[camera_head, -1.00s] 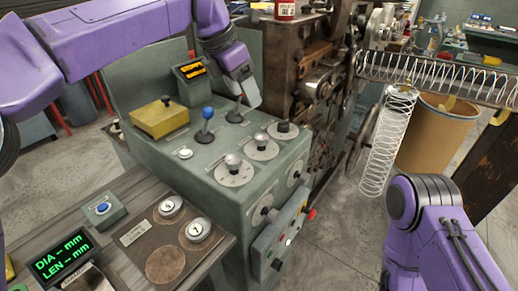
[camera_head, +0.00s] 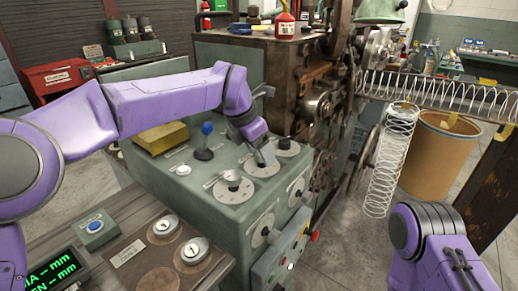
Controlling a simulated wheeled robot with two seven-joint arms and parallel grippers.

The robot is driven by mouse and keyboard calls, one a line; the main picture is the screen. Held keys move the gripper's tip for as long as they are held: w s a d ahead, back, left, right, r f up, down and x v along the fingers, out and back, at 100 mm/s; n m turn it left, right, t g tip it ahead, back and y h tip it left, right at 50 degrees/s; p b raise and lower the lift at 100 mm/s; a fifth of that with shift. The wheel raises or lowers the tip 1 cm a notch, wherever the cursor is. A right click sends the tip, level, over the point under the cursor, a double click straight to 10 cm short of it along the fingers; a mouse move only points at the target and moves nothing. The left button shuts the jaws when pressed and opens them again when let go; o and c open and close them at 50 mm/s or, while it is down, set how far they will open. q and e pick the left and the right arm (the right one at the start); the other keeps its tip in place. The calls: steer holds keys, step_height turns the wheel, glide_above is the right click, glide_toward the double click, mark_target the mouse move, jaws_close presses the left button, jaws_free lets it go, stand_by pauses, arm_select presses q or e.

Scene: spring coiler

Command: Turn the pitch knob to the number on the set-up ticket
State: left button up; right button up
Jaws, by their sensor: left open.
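A green control cabinet (camera_head: 215,218) carries a row of three round dials on its sloping top: a near dial (camera_head: 233,186), a middle dial (camera_head: 263,169) and a far dial (camera_head: 287,147). Two more dials, an upper one (camera_head: 296,190) and a lower one (camera_head: 262,230), are on its front face. Which is the pitch knob I cannot tell; the markings are too small to read. My left gripper (camera_head: 263,156) is open, pointing down at the middle dial and hiding its knob. Whether it touches the knob is unclear. I cannot make out a set-up ticket. My right gripper is out of view.
A coil spring (camera_head: 390,165) hangs at right beside a cardboard drum (camera_head: 432,160).

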arm_select(q)
steer(key=c, duration=1.1)
steer(key=shift+o, duration=0.2)
steer(key=n+b, duration=0.2)
steer(key=shift+d+f+n+t+y, duration=0.1)
steer(key=shift+n+t+y, duration=0.3)
steer(key=n+b, duration=0.1)
steer(key=n, duration=0.1)
steer(key=shift+s+d+n+t+y, duration=0.1)
steer(key=shift+n+t+y, duration=0.2)
steer(key=shift+y, duration=0.1)
steer(key=n+y, duration=0.1)
steer(key=n, duration=0.1)
steer(key=shift+n, duration=0.3)
steer(key=shift+d+r+n+t+y, duration=0.15)
steer(key=shift+n+y, duration=0.25)
steer(key=shift+n, duration=0.55)
steer(key=shift+d+r+n+t+y, duration=0.15)
steer(key=shift+n+y, duration=0.25)
steer(key=shift+n, duration=0.55)
steer(key=shift+a+f, duration=0.1)
